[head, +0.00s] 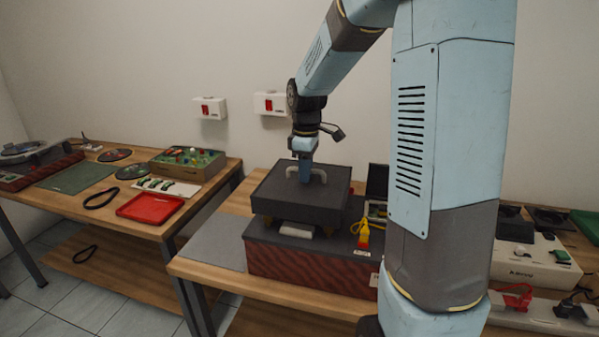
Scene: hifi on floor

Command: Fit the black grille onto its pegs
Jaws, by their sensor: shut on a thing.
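The black grille (283,199) shows in the head view as a thick, dark slab with a pale handle (319,175) on top. My gripper (304,174) points down and is shut on this handle. The grille looks level, above a low box (302,268) with a dark top and a patterned red-brown front. Small tan pieces (268,219) and a pale grey block (297,231) show under its front edge. The grille hides most of the box top, and I cannot make out the pegs or whether the grille touches them.
A yellow and red item with a cable (363,236) lies on the box's right side, close to the grille. An open black case (376,187) stands behind it. A grey mat (218,241) lies left of the box. The left table holds a red tray (150,208).

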